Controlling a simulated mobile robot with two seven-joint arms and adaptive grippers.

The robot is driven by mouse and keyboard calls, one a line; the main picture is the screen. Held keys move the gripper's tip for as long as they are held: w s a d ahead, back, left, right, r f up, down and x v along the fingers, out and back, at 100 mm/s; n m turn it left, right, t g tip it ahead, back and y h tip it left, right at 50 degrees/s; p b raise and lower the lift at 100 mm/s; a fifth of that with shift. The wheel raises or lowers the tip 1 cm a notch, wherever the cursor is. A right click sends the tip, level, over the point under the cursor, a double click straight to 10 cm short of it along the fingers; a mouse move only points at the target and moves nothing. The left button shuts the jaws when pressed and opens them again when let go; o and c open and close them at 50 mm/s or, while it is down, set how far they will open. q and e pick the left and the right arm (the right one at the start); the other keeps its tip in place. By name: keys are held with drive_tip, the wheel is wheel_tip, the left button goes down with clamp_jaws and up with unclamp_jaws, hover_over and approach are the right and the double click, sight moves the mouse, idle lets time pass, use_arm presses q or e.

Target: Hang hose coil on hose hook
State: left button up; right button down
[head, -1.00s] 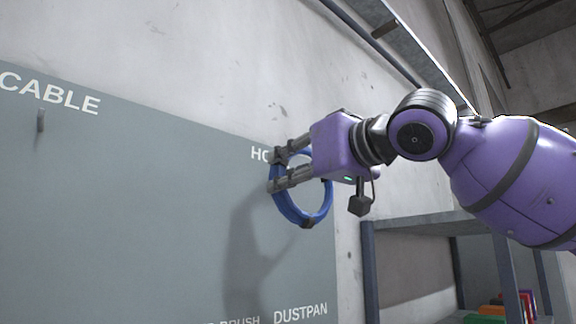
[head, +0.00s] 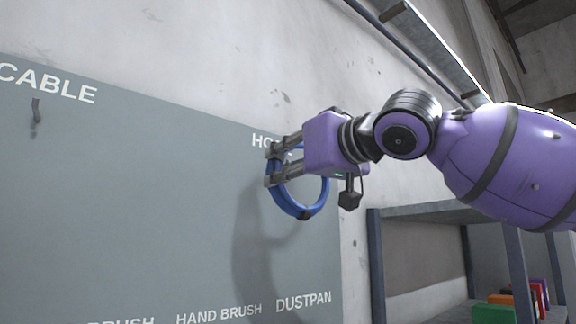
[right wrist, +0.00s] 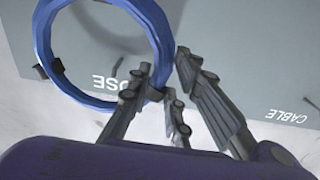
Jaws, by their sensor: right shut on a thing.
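The blue hose coil (head: 303,212), a ring with dark bands, hangs from my right gripper (head: 268,166) in front of the grey board. The gripper is shut on its upper part, beside the partly covered HOSE label (head: 260,141). In the right wrist view the coil (right wrist: 162,35) fills the upper left, and the gripper (right wrist: 165,75) reaches its edge. A small dark hook (right wrist: 117,66) by the HOSE label shows through the ring's opening; whether the coil is around it cannot be told. In the head view this hook is hidden. My left gripper is out of view.
The grey board (head: 130,210) has an empty hook (head: 36,108) under CABLE at the far left. HAND BRUSH and DUSTPAN labels are at its bottom. A metal shelf (head: 430,212) with coloured items (head: 495,313) stands to the right, below my arm. The board's middle is clear.

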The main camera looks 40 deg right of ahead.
drive_tip(key=shift+w+a+f+b, duration=0.1)
drive_tip(key=shift+w+f+b, duration=0.1)
drive_tip(key=shift+w, duration=0.4)
drive_tip(key=shift+w+f+b, duration=0.1)
drive_tip(key=shift+w+b, duration=0.05)
drive_tip(key=shift+w, duration=0.45)
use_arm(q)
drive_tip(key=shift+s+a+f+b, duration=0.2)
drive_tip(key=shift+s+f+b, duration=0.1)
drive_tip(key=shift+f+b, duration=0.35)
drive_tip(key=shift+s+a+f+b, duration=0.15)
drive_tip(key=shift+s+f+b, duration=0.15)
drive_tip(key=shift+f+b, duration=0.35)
use_arm(e)
drive_tip(key=shift+w+a+f, duration=0.15)
drive_tip(key=shift+w+f, duration=0.05)
drive_tip(key=shift+w, duration=0.95)
drive_tip(key=shift+w+a+f, duration=0.1)
drive_tip(key=shift+w+f, duration=0.1)
drive_tip(key=shift+w, duration=0.95)
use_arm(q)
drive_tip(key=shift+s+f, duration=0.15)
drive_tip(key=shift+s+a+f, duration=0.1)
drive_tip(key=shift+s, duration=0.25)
